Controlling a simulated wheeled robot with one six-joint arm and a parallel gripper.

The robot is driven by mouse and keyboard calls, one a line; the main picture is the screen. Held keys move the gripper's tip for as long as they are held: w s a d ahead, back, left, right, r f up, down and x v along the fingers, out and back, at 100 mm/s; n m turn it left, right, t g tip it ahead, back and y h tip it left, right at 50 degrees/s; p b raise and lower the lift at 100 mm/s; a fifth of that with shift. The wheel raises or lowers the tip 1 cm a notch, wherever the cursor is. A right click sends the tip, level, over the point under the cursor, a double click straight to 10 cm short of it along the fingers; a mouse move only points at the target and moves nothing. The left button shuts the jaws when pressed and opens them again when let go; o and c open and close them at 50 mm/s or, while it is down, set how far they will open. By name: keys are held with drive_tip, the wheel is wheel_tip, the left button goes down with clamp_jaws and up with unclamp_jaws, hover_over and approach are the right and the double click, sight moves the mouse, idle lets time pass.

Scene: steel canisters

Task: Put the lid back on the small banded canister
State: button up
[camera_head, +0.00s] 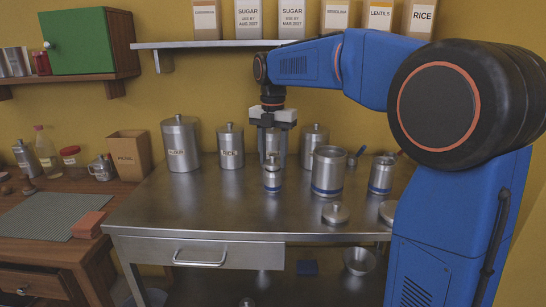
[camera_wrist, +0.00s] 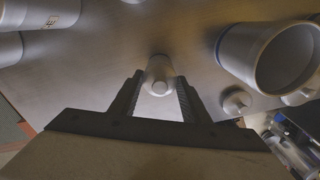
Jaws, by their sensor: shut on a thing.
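The small banded canister (camera_head: 272,184) is steel with a blue band and stands upright on the steel table. My gripper (camera_head: 272,158) points straight down over it, with its fingers closed in around the small steel lid. In the wrist view the lid (camera_wrist: 160,88) sits between the two fingertips (camera_wrist: 158,80), in line with the canister. In the head view the lid is at the canister's top, partly hidden by the fingers. I cannot tell whether it is fully seated or just above the rim.
A large open banded canister (camera_head: 328,172) and a medium one (camera_head: 381,175) stand to the right. Two loose lids, one nearer (camera_head: 335,213) and one at the right (camera_head: 388,211), lie in front. Lidded canisters (camera_head: 181,145) line the back. The table's front left is clear.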

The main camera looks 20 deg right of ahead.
idle(0.3)
drive_tip(key=o, duration=1.1)
drive_tip(key=shift+o, duration=0.5)
drive_tip(key=o, duration=0.4)
drive_tip(key=shift+c, duration=0.2)
drive_tip(key=shift+r, duration=3.5)
drive_tip(key=shift+c, duration=0.2)
